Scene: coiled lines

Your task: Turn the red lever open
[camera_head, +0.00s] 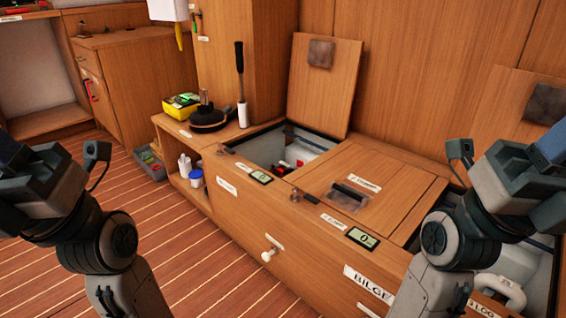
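Small red parts (281,168) show inside the open left compartment (292,142) of the wooden bench. One of them may be the red lever, but they are too small to tell its shape or how it is turned. The compartment's front wall hides some of what is inside. My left arm stands at the left edge and my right arm at the right edge, both well apart from the compartment. The fingers of both grippers are outside the picture, so what they hold is not shown.
The raised wooden lid (323,85) leans on the back wall. A closed hatch (375,188) lies right of the opening. A black-handled tool (240,85), a dark round object (207,117) and a yellow box (181,105) stand at the bench's left end. The striped floor (185,255) is clear in front.

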